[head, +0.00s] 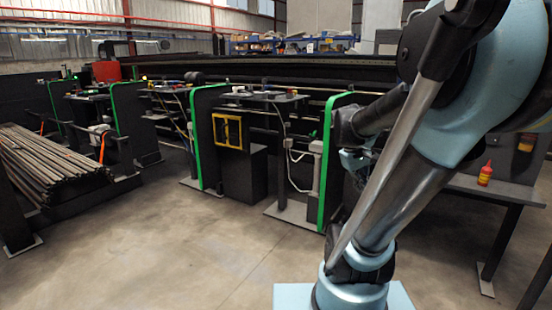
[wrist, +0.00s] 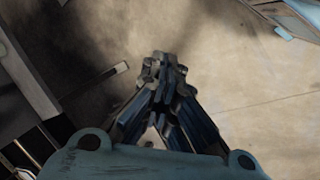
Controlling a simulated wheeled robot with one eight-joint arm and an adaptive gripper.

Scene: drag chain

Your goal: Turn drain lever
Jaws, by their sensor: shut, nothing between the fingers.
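My gripper (wrist: 164,72) is shut and empty in the wrist view, its fingertips meeting over bare concrete floor. In the head view my arm fills the right side and my gripper is mostly hidden behind it. I cannot make out a drain lever in either view. The machine (head: 290,83) that runs along the back has dark side panels edged in green, and part of it is hidden behind my arm.
A dark table (head: 490,190) with a red bottle (head: 485,174) on it stands at the right. A rack of long bars (head: 50,160) stands at the left. The concrete floor (head: 180,240) in front is clear. Green-edged panels (head: 335,165) jut out from the machine.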

